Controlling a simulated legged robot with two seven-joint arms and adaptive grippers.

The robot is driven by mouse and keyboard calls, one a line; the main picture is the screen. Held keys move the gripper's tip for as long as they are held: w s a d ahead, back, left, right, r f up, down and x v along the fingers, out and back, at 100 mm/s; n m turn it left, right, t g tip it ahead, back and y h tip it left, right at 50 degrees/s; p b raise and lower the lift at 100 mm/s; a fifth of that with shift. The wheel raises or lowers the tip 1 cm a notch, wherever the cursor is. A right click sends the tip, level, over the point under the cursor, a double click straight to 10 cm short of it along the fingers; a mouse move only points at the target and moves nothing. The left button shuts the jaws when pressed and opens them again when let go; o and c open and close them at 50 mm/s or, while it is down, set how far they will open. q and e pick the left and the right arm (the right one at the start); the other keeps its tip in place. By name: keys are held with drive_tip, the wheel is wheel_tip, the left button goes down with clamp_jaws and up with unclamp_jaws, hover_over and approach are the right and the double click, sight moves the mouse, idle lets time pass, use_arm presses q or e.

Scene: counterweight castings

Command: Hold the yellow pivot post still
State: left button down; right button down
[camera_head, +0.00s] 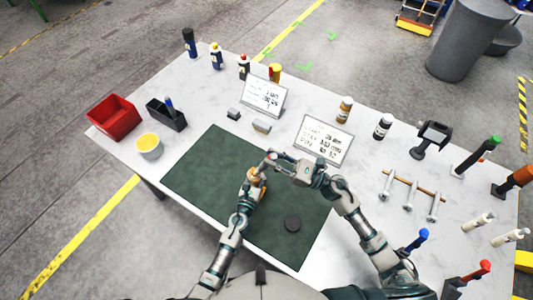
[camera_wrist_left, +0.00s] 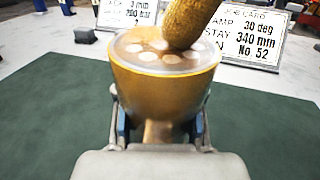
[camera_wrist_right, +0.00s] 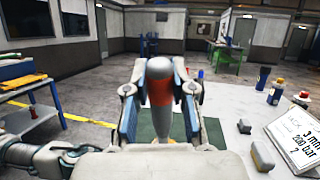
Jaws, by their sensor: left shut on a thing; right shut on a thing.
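The yellow pivot post (camera_head: 255,174) stands over the dark green mat (camera_head: 210,165) in the head view. In the left wrist view the post (camera_wrist_left: 160,85) has a wide, round amber head with pale round spots on top and a narrower stem. My left gripper (camera_head: 252,186) is shut on it from the near side. A rough ochre rod (camera_wrist_left: 190,22) slants onto the top of the head. My right gripper (camera_head: 272,160) is just above and right of the post, shut on a grey tapered piece with an orange-red band (camera_wrist_right: 160,90). The post's foot is hidden.
Two sign cards (camera_head: 322,140) and small grey blocks (camera_head: 261,126) stand beyond the mat. A red bin (camera_head: 113,116) and a yellow-filled bowl (camera_head: 149,146) are at left. Bolts (camera_head: 410,196) lie at right. The mat's left part is clear.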

drive_tip(key=shift+w+a+f, duration=0.1)
drive_tip(key=shift+w+a, duration=0.5)
drive_tip(key=shift+a, duration=0.35)
drive_tip(key=shift+w+a, duration=0.55)
drive_tip(key=shift+a, duration=0.35)
drive_tip(key=shift+w+f, duration=0.2)
drive_tip(key=shift+w, duration=0.15)
drive_tip(key=shift+d+f, duration=0.25)
drive_tip(key=shift+d, duration=0.1)
drive_tip(key=shift+s+d+f, duration=0.1)
drive_tip(key=shift+s+d, duration=0.3)
drive_tip(key=shift+d, duration=0.2)
use_arm(q)
drive_tip(key=shift+a, duration=0.1)
use_arm(e)
drive_tip(key=shift+s+d, duration=0.4)
drive_tip(key=shift+d, duration=0.3)
drive_tip(key=shift+w+a+r, duration=0.15)
drive_tip(key=shift+a+r, duration=0.05)
drive_tip(key=shift+a, duration=0.1)
drive_tip(key=shift+w+a+f, duration=0.4)
drive_tip(key=shift+a+f, duration=0.05)
drive_tip(key=shift+a, duration=0.2)
drive_tip(key=shift+w+a+f, duration=0.4)
drive_tip(key=shift+a, duration=0.2)
wheel_tip(320, 180, up, 11)
drive_tip(key=shift+f, duration=0.15)
drive_tip(key=shift+d, duration=0.1)
